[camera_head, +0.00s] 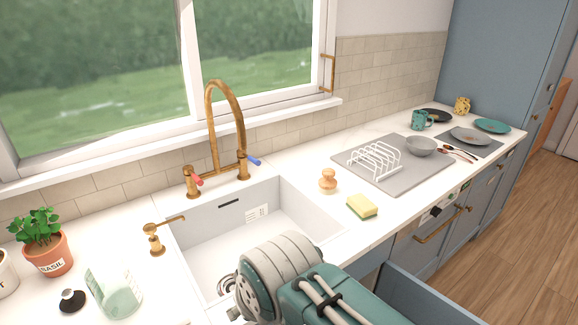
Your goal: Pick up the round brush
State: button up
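The round brush (328,181) stands on the white counter, just right of the sink's back right corner. It has a rounded wooden knob on top and a paler, wider base. It is fully visible and nothing touches it. My arm enters from the bottom middle, in front of the sink, well short of the brush in the picture. My gripper itself does not show, so its opening and contents cannot be seen.
A yellow-green sponge (362,207) lies right of the brush, near the sink (312,218). A brass faucet (215,130) rises behind the sink. A grey mat (420,176) holds a white rack (374,160) and bowl (420,146). A blue drawer (425,297) sticks out below.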

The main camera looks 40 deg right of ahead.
aim_at(328, 184)
jog(key=k+l+z, duration=0.1)
jog(key=l+z, duration=0.2)
jog(key=l, duration=0.35)
jog(key=l+z, duration=0.35)
jog(key=l, duration=0.35)
